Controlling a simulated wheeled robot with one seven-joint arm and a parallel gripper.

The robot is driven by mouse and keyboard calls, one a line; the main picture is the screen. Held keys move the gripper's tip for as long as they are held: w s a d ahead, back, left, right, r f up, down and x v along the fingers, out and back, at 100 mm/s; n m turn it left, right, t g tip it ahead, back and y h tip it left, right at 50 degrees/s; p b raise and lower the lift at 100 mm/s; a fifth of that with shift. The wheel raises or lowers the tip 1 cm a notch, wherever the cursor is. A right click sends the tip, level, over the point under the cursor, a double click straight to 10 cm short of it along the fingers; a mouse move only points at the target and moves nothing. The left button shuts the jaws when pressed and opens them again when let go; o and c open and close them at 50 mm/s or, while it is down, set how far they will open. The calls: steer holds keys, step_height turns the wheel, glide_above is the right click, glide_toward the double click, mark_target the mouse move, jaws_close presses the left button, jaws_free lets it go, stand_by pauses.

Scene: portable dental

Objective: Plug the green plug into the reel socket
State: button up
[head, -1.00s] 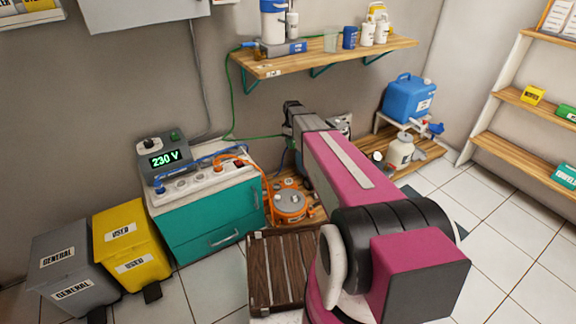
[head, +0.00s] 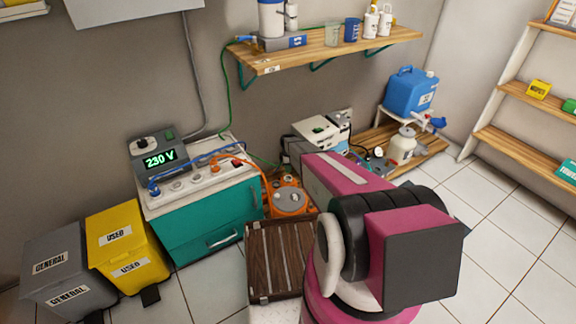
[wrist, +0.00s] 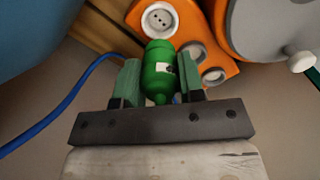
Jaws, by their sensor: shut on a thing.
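In the wrist view my gripper (wrist: 160,82) is shut on the green plug (wrist: 160,70), with one finger on each side of it. The plug's far end points toward the orange reel (wrist: 133,14), close to a round pale socket (wrist: 160,20) on its face. A small gap or contact between plug and socket cannot be told. More sockets (wrist: 193,52) show to the right of the plug. In the head view the orange reel (head: 290,200) sits on the floor-level wooden board; my arm hides the gripper's fingers and the plug.
A teal cabinet (head: 210,220) with a 230 V unit (head: 158,160) stands left of the reel. A white machine (head: 318,130) stands behind my arm. A blue cable (wrist: 65,100) runs left in the wrist view.

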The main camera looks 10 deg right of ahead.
steer(key=shift+f, duration=2.65)
steer(key=shift+f, duration=0.95)
steer(key=o, duration=1)
steer(key=shift+o, duration=0.2)
